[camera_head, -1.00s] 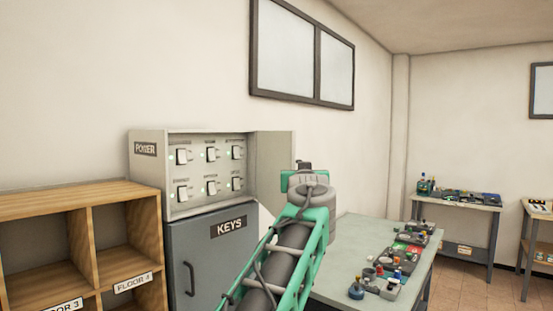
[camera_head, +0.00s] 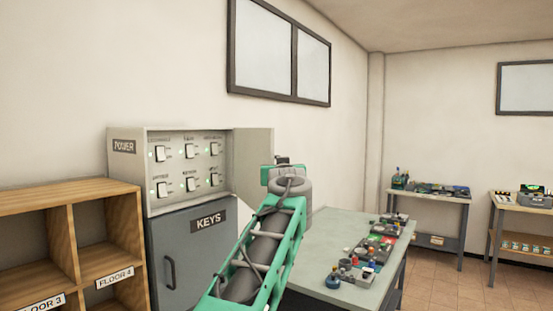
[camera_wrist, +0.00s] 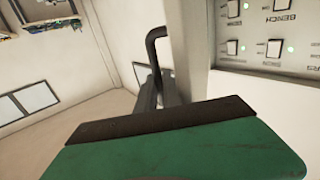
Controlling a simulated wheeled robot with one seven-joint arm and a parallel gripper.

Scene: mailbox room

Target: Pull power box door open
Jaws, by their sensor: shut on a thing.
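The power box (camera_head: 130,170) is a light grey cabinet marked POWER at the left in the head view. Its door (camera_head: 253,160) stands open, swung out to the right, and the switch panel (camera_head: 187,168) is exposed. In the wrist view the door's inner side (camera_wrist: 192,45) runs beside the panel (camera_wrist: 262,30). The dark bent door handle (camera_wrist: 154,50) is on the door's other side. My gripper (camera_head: 283,160) is at the door's outer edge, shut on the handle. My gripper's green body hides part of the grip in the wrist view (camera_wrist: 152,92).
A grey KEYS cabinet (camera_head: 190,260) is below the box. Wooden shelves (camera_head: 124,225) stand at left. A workbench (camera_head: 325,228) with small parts is close on the right of my arm. Further benches (camera_head: 440,200) stand at the back right, with open floor before them.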

